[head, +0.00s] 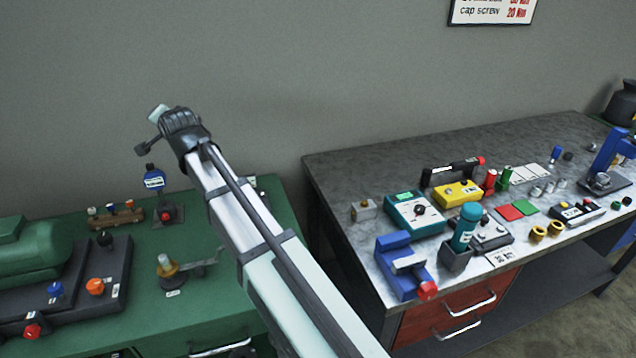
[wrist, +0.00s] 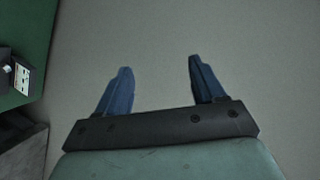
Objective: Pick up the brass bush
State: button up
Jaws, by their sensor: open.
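Two brass-coloured rings stand side by side near the front of the grey bench in the head view, a left ring (head: 538,233) and a right ring (head: 555,229). They look like bushes, but I cannot tell which one is the brass bush. My gripper shows in the wrist view (wrist: 159,66) with its two blue fingers wide apart and nothing between them. In the head view my arm reaches up over the gap between the two benches, its end far to the left of the rings. The fingers are not clear there. No brass ring shows in the wrist view.
The grey bench (head: 350,165) carries a blue vise (head: 398,262), a teal bottle (head: 465,228), a yellow box (head: 457,193) and a teal meter (head: 412,212). The green bench (head: 215,290) on the left holds a green machine (head: 35,255) and a crank (head: 190,268).

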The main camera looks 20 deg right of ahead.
jog(key=d+f+m+g+h, duration=0.2)
jog(key=d+f+h, duration=0.1)
jog(key=d, duration=1.7)
jog(key=d+f+m+g+h, duration=0.1)
jog(key=d+f+m+h, duration=0.2)
jog(key=d, duration=1.6)
jog(key=m+g+h, duration=0.3)
jog(key=m+g, duration=0.3)
jog(key=g, duration=0.5)
send_over(540, 227)
jog(key=s+a, duration=0.1)
jog(key=a, duration=0.3)
notch_tip(540, 227, down, 15)
jog(key=shift+s+d+r, duration=0.1)
jog(key=shift+d, duration=0.05)
jog(key=shift+w+x, duration=0.2)
jog(key=shift+x, duration=1.15)
jog(key=shift+w+x, duration=0.2)
jog(key=shift+x, duration=1.2)
